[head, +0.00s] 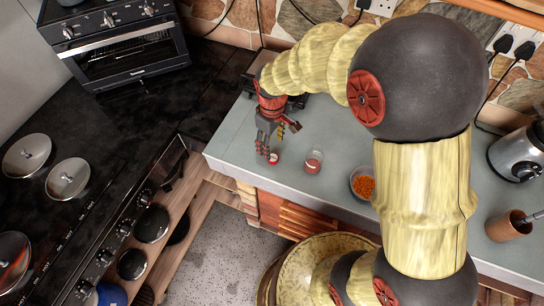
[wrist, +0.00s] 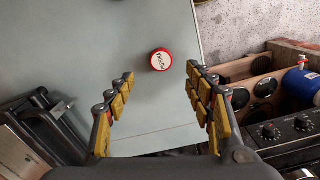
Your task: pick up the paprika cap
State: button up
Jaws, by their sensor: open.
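The paprika cap (head: 273,158) is a small red disc with a white top, lying on the grey counter near its front edge. In the wrist view the cap (wrist: 161,60) shows its white lettered top and red rim, just past the fingertips and between the lines of the two fingers. My gripper (head: 279,140) is open and empty, above the counter and close to the cap. In the wrist view both fingers of my gripper (wrist: 161,73) are spread wide, with nothing between them. The height gap to the cap is hard to tell.
A small glass jar with red contents (head: 313,161) stands just right of the cap. A bowl of orange bits (head: 363,185) is further right, then a wooden cup (head: 508,226) and a blender (head: 518,152). The stove (head: 80,220) is left, beyond the counter's edge.

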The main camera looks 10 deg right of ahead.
aim_at(273, 157)
jog(key=f, duration=0.2)
jog(key=f+b, duration=0.1)
jog(key=f, duration=0.3)
jog(key=shift+s+d+f+b, duration=0.1)
jog(key=shift+s+f+b, duration=0.2)
jog(key=shift+f, duration=0.1)
jog(key=shift+c, duration=0.7)
jog(key=c, duration=0.6)
